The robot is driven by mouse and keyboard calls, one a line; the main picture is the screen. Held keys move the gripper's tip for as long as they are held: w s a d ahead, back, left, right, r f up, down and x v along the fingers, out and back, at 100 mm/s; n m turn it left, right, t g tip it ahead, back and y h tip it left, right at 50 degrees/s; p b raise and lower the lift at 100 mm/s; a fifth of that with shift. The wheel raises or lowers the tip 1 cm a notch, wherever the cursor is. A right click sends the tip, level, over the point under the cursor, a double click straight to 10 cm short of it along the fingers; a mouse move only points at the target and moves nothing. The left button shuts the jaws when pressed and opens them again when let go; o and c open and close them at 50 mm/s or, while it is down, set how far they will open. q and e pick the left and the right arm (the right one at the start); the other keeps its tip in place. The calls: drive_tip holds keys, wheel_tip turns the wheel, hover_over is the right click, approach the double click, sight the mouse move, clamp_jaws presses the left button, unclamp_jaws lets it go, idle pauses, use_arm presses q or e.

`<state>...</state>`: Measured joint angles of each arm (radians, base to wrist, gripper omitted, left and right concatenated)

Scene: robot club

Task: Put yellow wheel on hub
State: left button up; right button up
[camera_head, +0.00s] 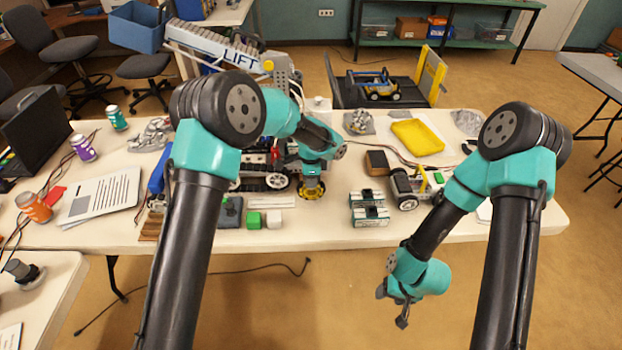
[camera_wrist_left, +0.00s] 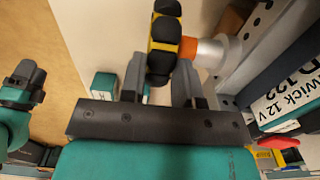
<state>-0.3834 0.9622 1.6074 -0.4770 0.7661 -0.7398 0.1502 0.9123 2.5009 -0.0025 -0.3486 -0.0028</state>
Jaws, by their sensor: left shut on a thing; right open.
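The yellow wheel with black tread blocks (camera_wrist_left: 163,48) is clamped between the two fingers of my left gripper (camera_wrist_left: 160,75). In the head view the wheel (camera_head: 312,190) shows low under my left gripper (camera_head: 312,180), close to the table, beside a tracked vehicle (camera_head: 262,182). In the left wrist view a pale cylinder with an orange part (camera_wrist_left: 207,50), which looks like the hub, lies just right of the wheel. I cannot tell whether they touch. My right gripper (camera_head: 396,300) is open and empty, in front of the table and low.
A grey perforated frame with a labelled battery (camera_wrist_left: 285,97) stands close right of my left gripper. Green and white blocks (camera_head: 253,220), teal-ended modules (camera_head: 369,208) and a wheeled robot (camera_head: 405,188) are nearby. A yellow tray (camera_head: 417,137) lies farther back.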

use_arm(q)
drive_tip(key=shift+w+a, duration=0.2)
drive_tip(key=shift+w, duration=2.7)
idle(3.4)
drive_tip(key=o, duration=1)
drive_tip(key=shift+c, duration=0.2)
drive_tip(key=shift+r, duration=0.15)
wheel_tip(320, 180, up, 7)
idle(0.6)
